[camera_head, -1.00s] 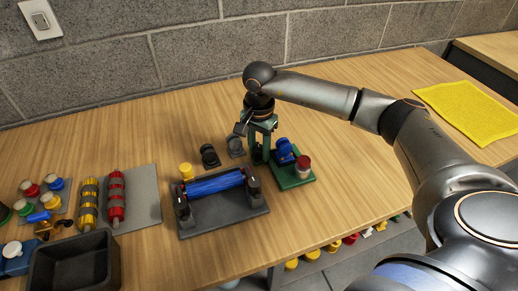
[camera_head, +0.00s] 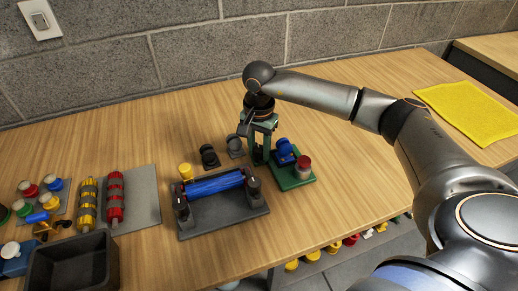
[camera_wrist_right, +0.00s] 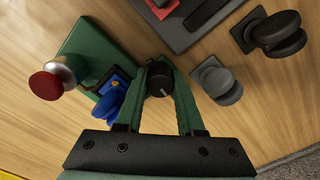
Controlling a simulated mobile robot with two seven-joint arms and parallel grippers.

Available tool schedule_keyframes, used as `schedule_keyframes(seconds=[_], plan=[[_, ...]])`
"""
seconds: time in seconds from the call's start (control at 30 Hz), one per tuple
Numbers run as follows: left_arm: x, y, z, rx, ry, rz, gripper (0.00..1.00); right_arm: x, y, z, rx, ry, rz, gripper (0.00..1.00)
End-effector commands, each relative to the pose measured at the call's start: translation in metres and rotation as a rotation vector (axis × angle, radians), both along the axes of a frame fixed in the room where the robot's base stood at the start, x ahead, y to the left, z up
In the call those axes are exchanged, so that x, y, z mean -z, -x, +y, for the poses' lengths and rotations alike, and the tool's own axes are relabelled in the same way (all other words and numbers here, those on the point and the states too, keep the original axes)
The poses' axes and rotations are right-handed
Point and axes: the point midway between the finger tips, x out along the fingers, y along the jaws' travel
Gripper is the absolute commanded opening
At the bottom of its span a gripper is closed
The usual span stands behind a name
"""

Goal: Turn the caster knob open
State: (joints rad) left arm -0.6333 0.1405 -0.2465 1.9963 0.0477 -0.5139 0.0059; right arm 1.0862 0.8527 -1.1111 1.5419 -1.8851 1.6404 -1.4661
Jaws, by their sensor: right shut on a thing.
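The caster knob (camera_wrist_right: 160,82) is a round black knob with a white mark line, seen from above in the right wrist view. My right gripper (camera_wrist_right: 161,74), with green fingers, is shut on it, one finger on each side. In the head view the right gripper (camera_head: 262,150) points down at the left end of a green base plate (camera_head: 297,182), and the knob is hidden there. A blue caster-like part (camera_head: 284,152) and a red-topped button (camera_head: 303,164) stand on the plate right of the gripper. My left gripper is out of view.
A dark fixture (camera_head: 225,217) with a blue roller lies left of the gripper. A black caster (camera_head: 209,156) and a grey caster (camera_head: 236,148) stand close behind. A black bin (camera_head: 75,265) and several coloured parts lie further left. A yellow mat (camera_head: 470,110) lies far right.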

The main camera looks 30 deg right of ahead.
Motion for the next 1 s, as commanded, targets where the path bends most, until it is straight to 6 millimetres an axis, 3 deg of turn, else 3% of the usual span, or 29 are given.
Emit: schedule_keyframes(seconds=[1.0], plan=[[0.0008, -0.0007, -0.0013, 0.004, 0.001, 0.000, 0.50, -0.0009, -0.0006, -0.0005, -0.039, 0.001, -0.003, 0.00]])
